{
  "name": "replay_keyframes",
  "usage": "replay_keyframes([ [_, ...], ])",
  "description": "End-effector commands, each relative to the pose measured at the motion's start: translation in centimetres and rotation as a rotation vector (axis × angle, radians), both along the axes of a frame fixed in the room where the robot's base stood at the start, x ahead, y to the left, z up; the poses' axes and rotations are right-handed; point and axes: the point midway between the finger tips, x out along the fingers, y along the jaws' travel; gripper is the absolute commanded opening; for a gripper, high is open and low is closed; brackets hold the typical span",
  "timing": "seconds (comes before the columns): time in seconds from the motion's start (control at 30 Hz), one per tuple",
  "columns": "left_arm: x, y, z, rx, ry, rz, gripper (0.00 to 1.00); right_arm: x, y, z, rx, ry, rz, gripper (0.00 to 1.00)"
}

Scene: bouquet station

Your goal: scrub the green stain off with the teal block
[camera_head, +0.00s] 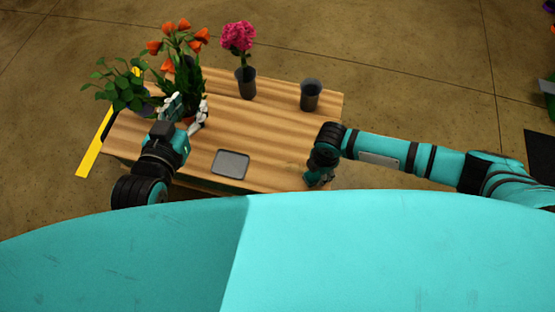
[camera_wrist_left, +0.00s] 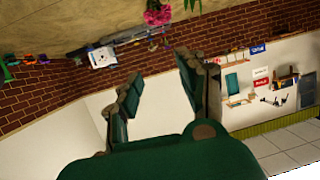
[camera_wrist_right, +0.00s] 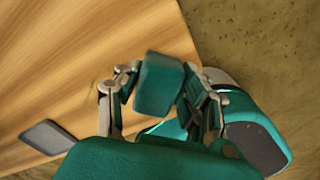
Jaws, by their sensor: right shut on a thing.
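The teal block (camera_wrist_right: 158,84) is between the fingers of my right gripper (camera_wrist_right: 160,90), which is shut on it, over the front right edge of the wooden table (camera_wrist_right: 100,50). In the head view my right gripper (camera_head: 319,178) is at the table's front right corner, and the block is hard to make out there. I cannot clearly see the green stain; only a faint mark shows on the wood left of the gripper in the right wrist view. My left gripper (camera_head: 188,110) is open and empty, raised at the table's left side; its spread fingers show in the left wrist view (camera_wrist_left: 157,85).
A grey tray (camera_head: 231,164) lies near the table's front edge. A pink-flowered vase (camera_head: 246,83) and an empty dark cup (camera_head: 311,95) stand toward the back. Orange flowers (camera_head: 182,45) and a leafy plant (camera_head: 115,85) crowd the left. The table's middle is clear.

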Motion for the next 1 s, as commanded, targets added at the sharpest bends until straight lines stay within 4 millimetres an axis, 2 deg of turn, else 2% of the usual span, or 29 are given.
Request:
replay_keyframes([
  [0.07,-0.3,0.2,-0.5,0.009,0.037,0.002,0.40,-0.1,0.0,0.1,0.000,0.001,0.000,0.11],
  [0.2,-1.0,0.5,-1.6,0.024,0.101,0.007,0.40,-0.1,-0.1,1.7,0.000,0.000,0.000,0.11],
  [1.0,-6.0,2.6,-6.5,0.107,0.466,0.032,0.40,-0.3,-0.1,2.9,0.000,0.000,-0.005,0.11],
])
